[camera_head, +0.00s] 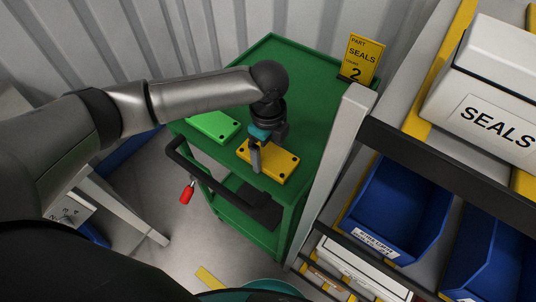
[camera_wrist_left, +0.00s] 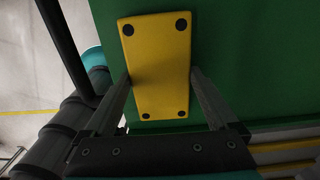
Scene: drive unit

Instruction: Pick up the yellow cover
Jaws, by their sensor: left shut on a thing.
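The yellow cover (camera_head: 276,165) is a flat rectangular plate with dark holes at its corners. It is on or just above the top of the green cart (camera_head: 305,75); I cannot tell whether it touches. My left gripper (camera_head: 256,160) reaches down from above and is shut on the cover. In the left wrist view the cover (camera_wrist_left: 157,62) sits between the two fingers (camera_wrist_left: 161,82), one at each long side. My right gripper is not in view.
A green cover (camera_head: 213,124) lies on the cart left of the yellow one. A yellow sign (camera_head: 359,58) stands at the cart's back right corner. A shelf rack with blue bins (camera_head: 398,205) and a SEALS box (camera_head: 490,115) stands close on the right. A black handle (camera_head: 205,178) runs along the cart's front.

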